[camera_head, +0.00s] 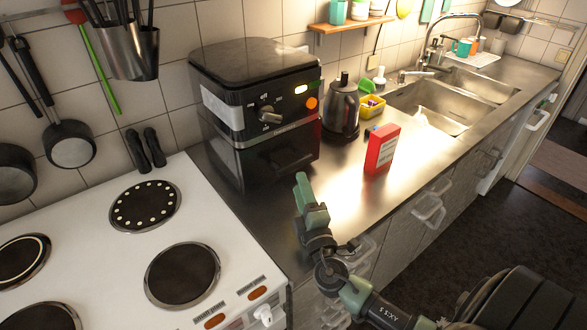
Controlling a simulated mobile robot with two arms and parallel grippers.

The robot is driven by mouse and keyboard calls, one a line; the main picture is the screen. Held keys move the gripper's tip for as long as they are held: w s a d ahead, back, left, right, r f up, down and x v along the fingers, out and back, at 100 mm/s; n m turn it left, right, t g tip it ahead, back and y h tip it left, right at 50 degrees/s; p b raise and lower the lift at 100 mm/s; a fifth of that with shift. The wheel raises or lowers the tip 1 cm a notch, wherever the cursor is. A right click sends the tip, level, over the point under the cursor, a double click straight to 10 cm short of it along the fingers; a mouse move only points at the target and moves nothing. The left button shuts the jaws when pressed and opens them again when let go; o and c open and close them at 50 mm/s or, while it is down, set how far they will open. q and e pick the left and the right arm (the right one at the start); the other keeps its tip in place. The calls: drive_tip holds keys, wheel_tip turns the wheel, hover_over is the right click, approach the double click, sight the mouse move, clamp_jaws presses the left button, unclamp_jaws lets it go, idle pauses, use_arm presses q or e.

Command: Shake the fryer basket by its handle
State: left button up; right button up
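The black air fryer (255,95) stands on the steel counter against the tiled wall, with a dial and a small orange light on its front. Its basket drawer (265,160) is the dark lower part and looks pushed in. The basket handle (293,160) sticks out a little from the drawer front, dark and hard to make out. My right gripper (304,192) has green fingers and is over the counter's front edge, in front of and below the handle in the picture, apparently apart from it. Its fingers overlap, so their opening is unclear. My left gripper is out of view.
A red box (381,149) stands on the counter right of the fryer. A black kettle (341,110) and a yellow container (371,106) are behind it. The white cooker (110,245) with dark hotplates is at left. Bare counter lies before the fryer.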

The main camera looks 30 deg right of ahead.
sight(294, 167)
drive_tip(key=p+x, duration=0.2)
drive_tip(key=x, duration=0.4)
drive_tip(key=shift+w+d+r, duration=0.1)
drive_tip(key=shift+w+r, duration=0.15)
drive_tip(key=shift+w+d, duration=0.1)
drive_tip(key=shift+w, duration=0.2)
drive_tip(key=shift+w+d, duration=0.1)
drive_tip(key=shift+w, duration=0.05)
clamp_jaws()
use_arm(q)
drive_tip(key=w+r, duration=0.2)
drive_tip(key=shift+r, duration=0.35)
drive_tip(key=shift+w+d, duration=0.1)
use_arm(e)
drive_tip(key=shift+f, duration=0.1)
